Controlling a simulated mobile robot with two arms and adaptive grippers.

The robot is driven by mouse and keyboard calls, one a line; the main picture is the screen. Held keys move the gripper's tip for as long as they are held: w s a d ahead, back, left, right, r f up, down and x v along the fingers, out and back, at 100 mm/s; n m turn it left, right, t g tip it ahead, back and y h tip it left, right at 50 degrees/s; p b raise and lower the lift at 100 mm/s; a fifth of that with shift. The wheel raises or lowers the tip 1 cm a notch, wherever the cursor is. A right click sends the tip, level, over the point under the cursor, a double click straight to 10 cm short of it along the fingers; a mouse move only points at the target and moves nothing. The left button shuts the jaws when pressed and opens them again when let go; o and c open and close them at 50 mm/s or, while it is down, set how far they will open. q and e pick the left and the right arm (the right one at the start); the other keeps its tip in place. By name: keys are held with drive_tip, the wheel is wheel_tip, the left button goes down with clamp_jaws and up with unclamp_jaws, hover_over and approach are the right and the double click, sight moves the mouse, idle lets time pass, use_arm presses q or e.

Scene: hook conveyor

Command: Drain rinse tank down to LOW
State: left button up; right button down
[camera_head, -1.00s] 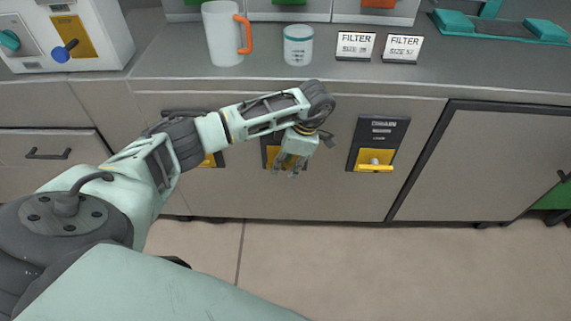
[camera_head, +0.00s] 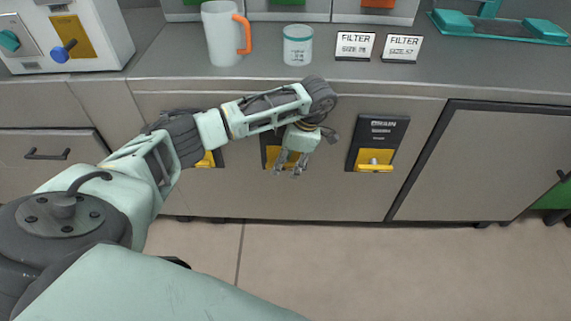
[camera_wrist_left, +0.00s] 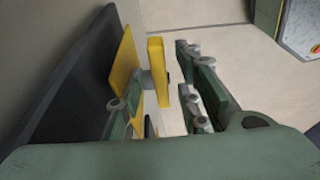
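Several dark panels with yellow plates sit on the cabinet front. The right one, the drain panel (camera_head: 378,143), reads "DRAIN" and carries a yellow handle (camera_head: 374,167). The middle panel (camera_head: 270,152) is mostly hidden behind my left gripper (camera_head: 289,171). In the left wrist view, a yellow handle (camera_wrist_left: 157,72) stands out from a yellow plate (camera_wrist_left: 124,75) on a dark panel (camera_wrist_left: 80,85). My left gripper (camera_wrist_left: 160,104) is open there, with its fingers apart on either side of the handle's line. No tank or level mark can be made out. My right gripper is not in view.
A white mug (camera_head: 222,35) with an orange handle, a white jar (camera_head: 298,45) and two filter signs (camera_head: 355,45) stand on the grey counter (camera_head: 180,55). A white box (camera_head: 75,35) with knobs is at the left. The floor (camera_head: 400,265) is clear.

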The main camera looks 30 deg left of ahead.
use_arm(q)
drive_tip(key=v, duration=1)
drive_tip(key=shift+r, duration=0.35)
idle(0.8)
